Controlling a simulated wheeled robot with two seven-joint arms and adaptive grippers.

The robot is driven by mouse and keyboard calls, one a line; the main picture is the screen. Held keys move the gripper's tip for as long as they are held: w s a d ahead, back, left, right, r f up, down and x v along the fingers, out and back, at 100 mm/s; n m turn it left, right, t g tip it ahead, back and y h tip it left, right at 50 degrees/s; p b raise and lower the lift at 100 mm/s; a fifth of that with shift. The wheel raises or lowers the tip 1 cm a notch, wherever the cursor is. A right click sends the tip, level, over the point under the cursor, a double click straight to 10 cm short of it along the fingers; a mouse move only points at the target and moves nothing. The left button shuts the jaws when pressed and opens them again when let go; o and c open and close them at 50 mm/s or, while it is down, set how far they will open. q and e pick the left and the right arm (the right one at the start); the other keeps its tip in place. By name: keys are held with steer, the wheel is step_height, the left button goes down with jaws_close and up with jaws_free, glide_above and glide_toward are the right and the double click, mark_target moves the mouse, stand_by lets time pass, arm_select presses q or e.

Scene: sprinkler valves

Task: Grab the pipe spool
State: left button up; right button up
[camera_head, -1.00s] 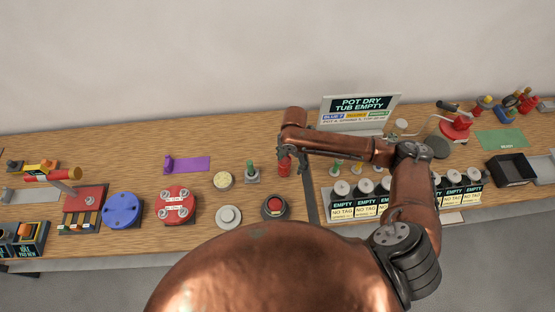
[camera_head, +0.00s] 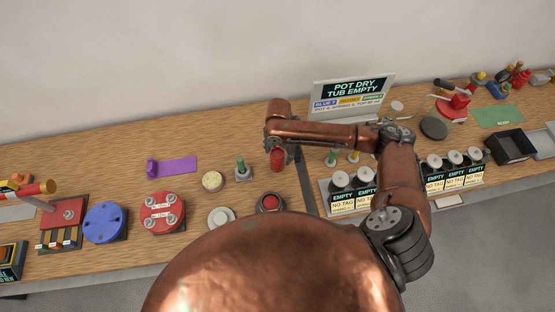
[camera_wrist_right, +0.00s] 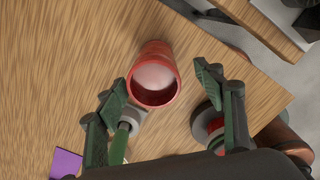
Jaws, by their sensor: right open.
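The pipe spool looks to be the upright red cylinder (camera_head: 278,160) on the wooden bench, left of a dark strip. In the right wrist view it is a red tube (camera_wrist_right: 153,88) with a pale inside. My right gripper (camera_wrist_right: 160,86) is open, its two green-and-dark fingers apart on the left and right of the tube's near end. I see no clear contact. In the head view my right gripper (camera_head: 278,146) is at the spool, partly hidden by my copper arm. My left gripper is not in view.
A green-stemmed fitting (camera_head: 243,169) stands just left of the spool, close to a finger in the wrist view (camera_wrist_right: 120,140). A red button on a dark base (camera_head: 270,202) stands in front. Labelled pots (camera_head: 350,198) and a sign (camera_head: 351,93) stand to the right.

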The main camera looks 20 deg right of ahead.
steer(key=f, duration=0.4)
steer(key=f+p, duration=0.1)
steer(key=f, duration=0.1)
steer(key=shift+w+a+f, duration=0.1)
steer(key=shift+w+f, duration=0.25)
steer(key=shift+c, duration=0.3)
steer(key=c, duration=1.6)
jaws_close()
steer(key=shift+r, duration=0.1)
